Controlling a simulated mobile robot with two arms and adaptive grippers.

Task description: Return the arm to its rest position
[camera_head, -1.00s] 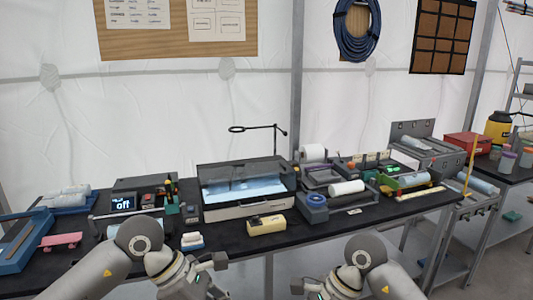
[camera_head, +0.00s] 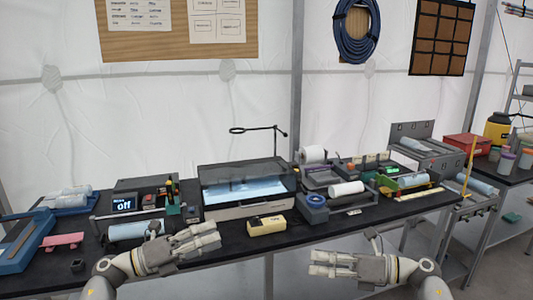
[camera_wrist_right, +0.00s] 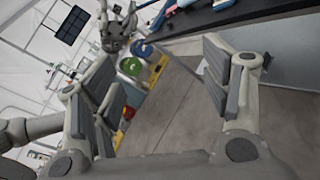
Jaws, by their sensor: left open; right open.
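My left gripper (camera_head: 207,237) is at the front edge of the workbench in the head view. It points right, with its fingers low over the dark top, and nothing shows in it. My right gripper (camera_head: 318,264) is in front of the bench, below its edge, and points left toward my left gripper. In the right wrist view its two fingers (camera_wrist_right: 160,95) stand wide apart with nothing between them. Both arms come in from the bottom of the head view.
The workbench (camera_head: 240,246) runs across the view. A second table (camera_head: 515,180) is at right. The floor before the bench looks clear.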

